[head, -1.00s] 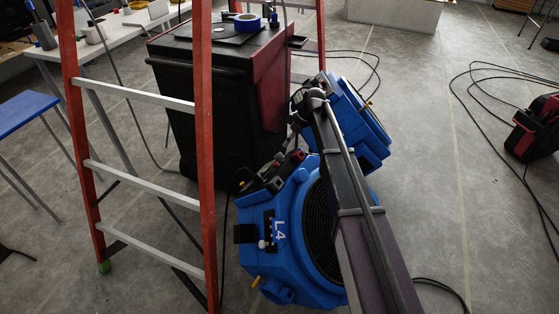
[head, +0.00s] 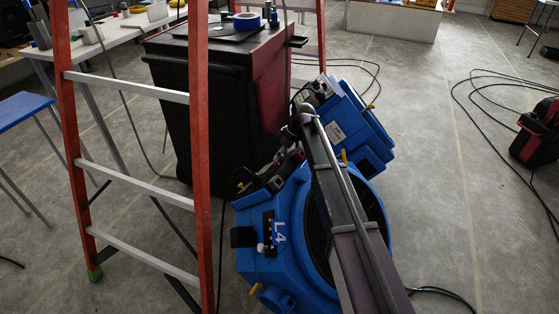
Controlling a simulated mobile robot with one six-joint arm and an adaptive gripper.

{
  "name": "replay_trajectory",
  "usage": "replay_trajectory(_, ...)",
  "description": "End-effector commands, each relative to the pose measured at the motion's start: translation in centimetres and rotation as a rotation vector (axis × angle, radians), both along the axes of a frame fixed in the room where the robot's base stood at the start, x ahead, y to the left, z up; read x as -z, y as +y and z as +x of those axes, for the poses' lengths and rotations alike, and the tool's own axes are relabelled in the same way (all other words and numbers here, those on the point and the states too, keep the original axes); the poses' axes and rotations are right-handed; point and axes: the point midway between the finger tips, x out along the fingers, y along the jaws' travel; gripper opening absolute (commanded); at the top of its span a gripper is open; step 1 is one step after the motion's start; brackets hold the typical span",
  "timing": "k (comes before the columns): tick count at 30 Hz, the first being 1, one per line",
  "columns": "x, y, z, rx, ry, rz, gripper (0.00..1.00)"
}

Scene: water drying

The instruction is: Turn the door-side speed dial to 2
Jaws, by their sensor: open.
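Two blue air movers stand on the floor. The nearer one (head: 260,205), marked "L4", has a narrow black panel with a small pale knob (head: 262,247) on its side; I cannot read any setting there. The farther one (head: 350,125) is tilted behind my arm and bears a white label, and no speed dial on it can be made out. The frames do not show which one is door-side. My arm rises from the bottom right across the nearer air mover's grille to a dark joint between the two.
An orange stepladder (head: 201,160) stands close on the left, before a large black-and-red bin (head: 200,100) with blue tape on top. Black cables (head: 440,292) lie on the floor. A red-and-black unit (head: 538,130) stands far right. The floor between is open.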

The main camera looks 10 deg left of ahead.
Motion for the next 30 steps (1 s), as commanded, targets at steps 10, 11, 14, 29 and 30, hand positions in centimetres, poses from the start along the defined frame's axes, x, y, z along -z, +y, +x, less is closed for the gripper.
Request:
replay_trajectory(10, 0.82, 0.38, -0.11, 0.0, 0.0, 0.0, 0.85)
replay_trajectory(11, 0.81, 0.38, -0.11, 0.0, 0.0, 0.0, 0.85)
replay_trajectory(14, 0.79, 0.37, -0.11, 0.0, 0.0, 0.0, 0.85)
replay_trajectory(29, 0.8, 0.33, -0.11, 0.0, 0.0, 0.0, 0.03)
replay_trajectory(30, 0.79, 0.34, -0.12, 0.001, -0.001, 0.0, 0.03)
